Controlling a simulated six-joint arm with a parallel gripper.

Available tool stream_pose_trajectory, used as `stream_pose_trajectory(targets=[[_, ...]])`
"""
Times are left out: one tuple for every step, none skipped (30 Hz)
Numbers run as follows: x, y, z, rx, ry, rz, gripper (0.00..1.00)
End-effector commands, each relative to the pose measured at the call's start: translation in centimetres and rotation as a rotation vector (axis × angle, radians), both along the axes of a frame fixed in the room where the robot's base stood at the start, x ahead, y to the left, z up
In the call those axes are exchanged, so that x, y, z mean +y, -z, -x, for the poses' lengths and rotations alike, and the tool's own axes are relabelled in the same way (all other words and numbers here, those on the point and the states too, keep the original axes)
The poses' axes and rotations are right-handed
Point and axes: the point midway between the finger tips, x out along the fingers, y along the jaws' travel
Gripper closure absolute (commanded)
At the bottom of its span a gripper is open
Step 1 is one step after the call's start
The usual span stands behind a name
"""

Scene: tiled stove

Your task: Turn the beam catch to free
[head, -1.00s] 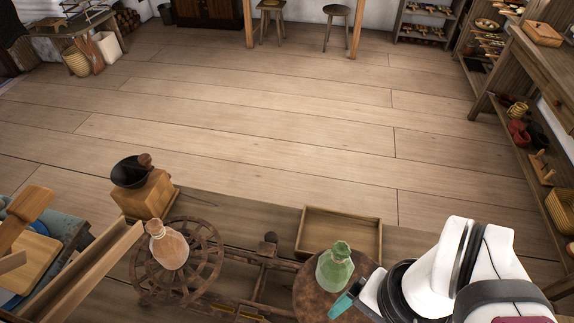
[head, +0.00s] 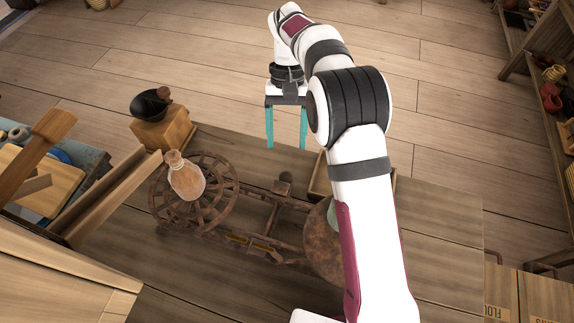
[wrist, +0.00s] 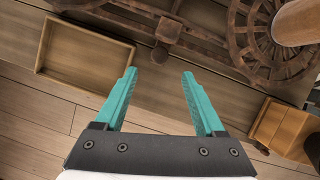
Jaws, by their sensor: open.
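A rusty balance with a long beam (head: 262,205) lies across the bench. A spoked wheel-like pan (head: 215,208) is at its left end and a round plate (head: 318,245) at its right, partly hidden by my arm. A dark block (head: 283,184) sticks out at the beam's far side; it also shows in the wrist view (wrist: 160,54). Brass-coloured strips (head: 240,241) show along the near side. I cannot tell which part is the catch. My gripper (head: 286,147) is open and empty, pointing down beyond the beam. In the wrist view (wrist: 159,74) the block appears between its fingertips, apart from them.
A pinkish bottle (head: 187,178) stands on the spoked pan. A green bottle (head: 333,214) is mostly hidden by my arm. A shallow wooden tray (wrist: 46,46) lies beside the beam. A coffee grinder (head: 163,134) stands at the far left. The bench's right part is clear.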

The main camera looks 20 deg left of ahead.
Motion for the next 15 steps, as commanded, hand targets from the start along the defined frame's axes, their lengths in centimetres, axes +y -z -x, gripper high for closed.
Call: stream_pose_trajectory(targets=[[-0.2, 1.4, 0.7, 0.005, 0.0, 0.002, 0.29], [-0.3, 2.2, 1.0, 0.005, 0.001, 0.003, 0.29], [-0.4, 3.3, 1.4, 0.005, 0.0, 0.001, 0.29], [-0.5, 4.1, 1.8, 0.005, 0.002, 0.001, 0.29], [-0.6, 4.8, 2.0, 0.005, 0.001, 0.001, 0.29], [-0.6, 5.6, 2.3, 0.004, 0.002, 0.001, 0.29], [-0.7, 6.2, 2.5, 0.003, 0.001, 0.0, 0.29], [-0.8, 6.7, 2.8, 0.003, 0.003, 0.0, 0.29], [-0.8, 7.3, 3.0, 0.002, 0.003, -0.001, 0.29], [-0.9, 7.7, 3.1, 0.001, 0.003, -0.001, 0.29], [-0.9, 7.9, 3.2, 0.001, 0.003, -0.001, 0.29], [-0.9, 8.3, 3.3, 0.001, 0.003, -0.002, 0.29], [-0.9, 8.5, 3.4, 0.001, 0.003, -0.002, 0.29], [-1.0, 8.6, 3.5, 0.001, 0.003, -0.002, 0.29], [-1.0, 8.8, 3.5, -0.001, 0.003, -0.001, 0.29]])
